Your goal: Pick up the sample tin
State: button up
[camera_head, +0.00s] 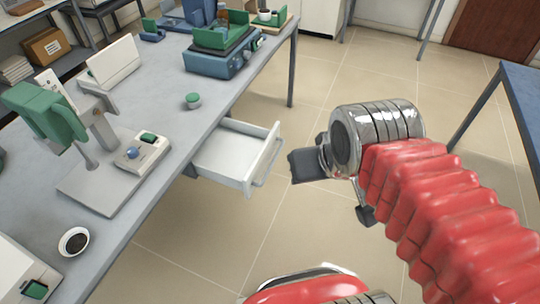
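A small round open tin (73,241) with a pale rim and dark contents stands near the front left of the grey bench. A small round container with a green lid (192,101) stands farther back on the bench. I cannot tell for certain which is the sample tin. My gripper (308,165) is at the end of my red-sleeved arm, over the floor to the right of the bench and away from both. Its dark finger part points left. The arm's metal wrist hides much of it, and I see nothing held in it.
An empty white drawer (240,158) stands open from the bench (150,190), left of my gripper. A green-headed stand (95,130) and a white control box (142,153) are on the bench. A blue table (525,95) is at right. Tiled floor lies between.

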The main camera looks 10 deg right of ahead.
aim_at(194, 99)
jog(key=k, duration=0.65)
jog(key=i, duration=1.05)
jog(key=u, duration=1)
jog(key=i, duration=1.05)
jog(key=u, duration=0.25)
